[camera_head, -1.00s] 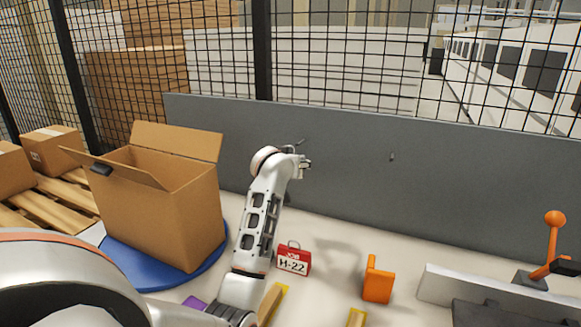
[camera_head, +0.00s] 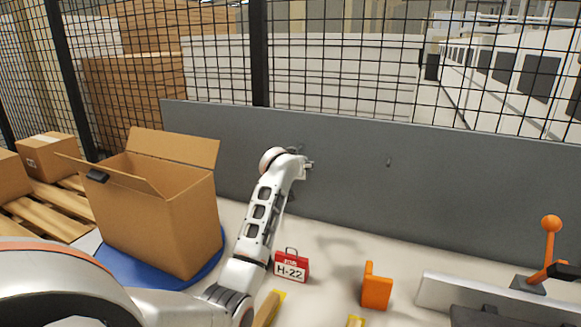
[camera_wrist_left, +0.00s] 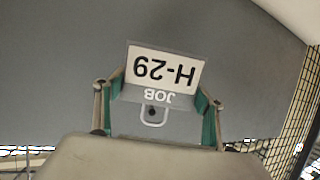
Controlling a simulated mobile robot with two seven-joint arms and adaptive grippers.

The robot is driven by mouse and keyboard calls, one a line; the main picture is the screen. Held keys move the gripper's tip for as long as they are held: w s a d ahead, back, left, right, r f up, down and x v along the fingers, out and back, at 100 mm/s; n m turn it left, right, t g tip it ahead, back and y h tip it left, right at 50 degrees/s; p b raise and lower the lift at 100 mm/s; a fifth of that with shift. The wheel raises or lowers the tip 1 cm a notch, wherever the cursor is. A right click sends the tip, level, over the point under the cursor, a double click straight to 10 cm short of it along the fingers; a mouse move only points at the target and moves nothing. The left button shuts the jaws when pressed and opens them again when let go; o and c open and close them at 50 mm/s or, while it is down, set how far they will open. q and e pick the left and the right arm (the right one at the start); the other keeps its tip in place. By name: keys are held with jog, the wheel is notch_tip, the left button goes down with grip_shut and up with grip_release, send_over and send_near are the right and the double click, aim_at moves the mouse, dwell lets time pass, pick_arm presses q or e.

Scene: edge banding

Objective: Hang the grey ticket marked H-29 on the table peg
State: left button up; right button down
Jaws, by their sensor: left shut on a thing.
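My left gripper (camera_head: 304,164) is up in front of the grey panel, left of the small peg (camera_head: 389,162) that sticks out of it. In the left wrist view my left gripper (camera_wrist_left: 160,98) is shut on the grey ticket marked H-29 (camera_wrist_left: 186,98), with green pads at both sides. The ticket shows upside down there, with a white label, the word JOB and a pale loop. A small dark spot lies inside the loop; I cannot tell whether it is a peg. In the head view the ticket is hidden or too small to make out.
A red ticket marked H-22 (camera_head: 291,266) stands on the pale table, right of my left forearm. An orange block (camera_head: 376,287) and an orange-handled clamp (camera_head: 550,240) are further right. An open carton (camera_head: 165,205) sits on a blue disc (camera_head: 130,268) at left.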

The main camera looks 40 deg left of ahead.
pick_arm(q)
jog(key=w, duration=0.2)
jog(key=w+a, duration=0.1)
jog(key=w, duration=0.1)
jog(key=shift+f, duration=0.4)
jog(key=shift+o, duration=0.2)
jog(key=shift+w+f, duration=0.1)
dwell(0.6)
jog(key=o, duration=0.8)
jog(key=shift+o, duration=0.5)
jog(key=shift+w+a+f, duration=0.1)
jog(key=shift+w+f, duration=0.1)
jog(key=shift+r, duration=0.1)
jog(key=v, duration=1.2)
